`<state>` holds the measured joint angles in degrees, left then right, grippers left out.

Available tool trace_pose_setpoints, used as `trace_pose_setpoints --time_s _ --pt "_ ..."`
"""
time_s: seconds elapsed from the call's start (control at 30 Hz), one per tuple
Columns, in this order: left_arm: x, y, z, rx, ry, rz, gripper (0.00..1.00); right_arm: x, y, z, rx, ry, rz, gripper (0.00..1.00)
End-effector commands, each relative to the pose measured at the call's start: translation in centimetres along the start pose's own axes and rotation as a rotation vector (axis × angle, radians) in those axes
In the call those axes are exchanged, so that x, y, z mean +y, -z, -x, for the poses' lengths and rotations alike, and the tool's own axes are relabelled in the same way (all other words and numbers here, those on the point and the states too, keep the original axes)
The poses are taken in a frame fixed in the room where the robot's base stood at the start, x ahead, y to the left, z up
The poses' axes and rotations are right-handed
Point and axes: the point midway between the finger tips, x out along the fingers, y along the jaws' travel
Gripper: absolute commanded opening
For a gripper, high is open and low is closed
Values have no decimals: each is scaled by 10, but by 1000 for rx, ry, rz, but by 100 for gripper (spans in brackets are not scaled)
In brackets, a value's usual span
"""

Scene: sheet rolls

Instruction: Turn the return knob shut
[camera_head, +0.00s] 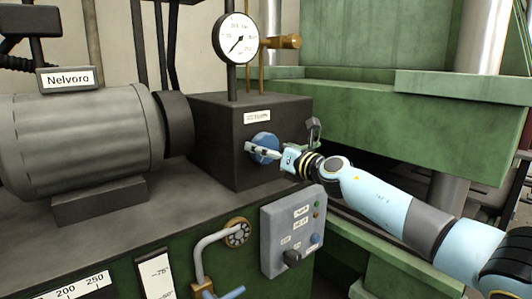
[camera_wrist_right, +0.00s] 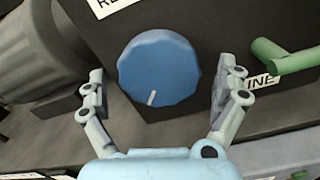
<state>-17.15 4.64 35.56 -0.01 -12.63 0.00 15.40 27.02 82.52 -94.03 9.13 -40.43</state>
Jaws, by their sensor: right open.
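The return knob (camera_head: 265,145) is a round blue knob on the front of a dark block (camera_head: 225,130), under a small label (camera_head: 257,117) that seems to read "RETURN". My right gripper (camera_head: 256,149) is in front of the knob in the head view. In the right wrist view, the knob (camera_wrist_right: 158,68) sits between the two fingers of the open right gripper (camera_wrist_right: 160,92), one finger on each side, with gaps visible. A white mark on the knob points toward the lower left of its face in that view. My left gripper is not in view.
A pressure gauge (camera_head: 236,38) stands above the block. A grey motor (camera_head: 75,140) is at left. A grey control box (camera_head: 292,230) with switches is below the right gripper. A green handle (camera_wrist_right: 283,57) sticks out right of the knob in the wrist view.

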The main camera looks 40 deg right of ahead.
Motion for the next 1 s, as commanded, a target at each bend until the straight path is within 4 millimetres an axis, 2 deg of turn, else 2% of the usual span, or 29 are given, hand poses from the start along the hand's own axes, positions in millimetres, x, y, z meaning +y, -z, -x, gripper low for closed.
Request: trace_pose_setpoints --time_s 0.13,0.43,0.8,1.0 --pt "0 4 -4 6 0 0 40 0 1 -11 1 0 -2 100" --pt "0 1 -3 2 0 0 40 0 0 -13 1 -1 -1 99" --pt "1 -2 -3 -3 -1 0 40 0 0 -13 1 0 -1 50" --pt "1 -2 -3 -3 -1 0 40 0 0 -13 1 0 -12 48"
